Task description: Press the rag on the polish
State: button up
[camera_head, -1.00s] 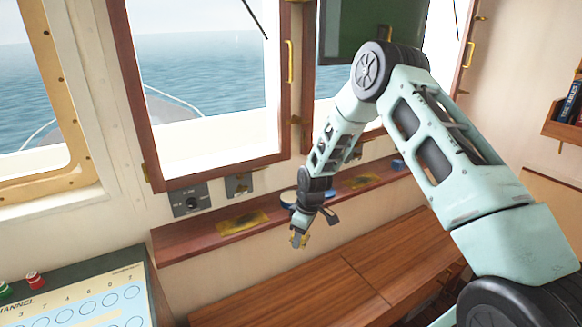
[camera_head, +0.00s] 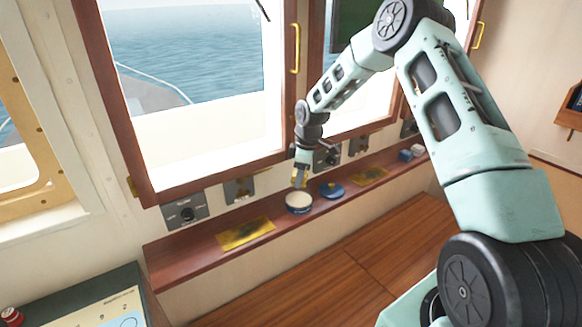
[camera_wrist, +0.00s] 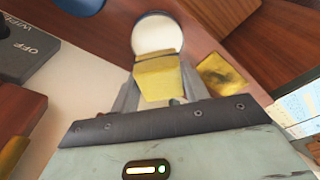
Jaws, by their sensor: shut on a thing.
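The polish is an open round tin with a pale top and dark blue side (camera_head: 299,203) on the wooden ledge below the windows. My gripper (camera_head: 300,179) is shut on a folded yellow rag (camera_wrist: 160,78). The rag is just above and at the back edge of the tin in the head view. In the wrist view the pale polish (camera_wrist: 157,35) shows beyond the rag, whose far edge overlaps the near part of the tin. I cannot tell whether they touch. A blue lid (camera_head: 331,190) lies to the right of the tin.
Stained yellow cloths lie flat on the ledge (camera_head: 205,250), one left of the tin (camera_head: 246,233) and one to the right (camera_head: 370,177). Switch panels (camera_head: 185,213) line the wall behind. Small blue and white items (camera_head: 411,153) sit at the ledge's far right.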

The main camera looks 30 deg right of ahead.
aim_at(297, 200)
jog(key=shift+w+f, duration=0.2)
jog(key=shift+f+b, duration=2)
jog(key=shift+f, duration=0.8)
jog(key=shift+s+f, duration=0.1)
jog(key=shift+f, duration=0.45)
jog(key=shift+r, duration=0.15)
jog(key=shift+r+p, duration=2.05)
jog(key=shift+r, duration=1.4)
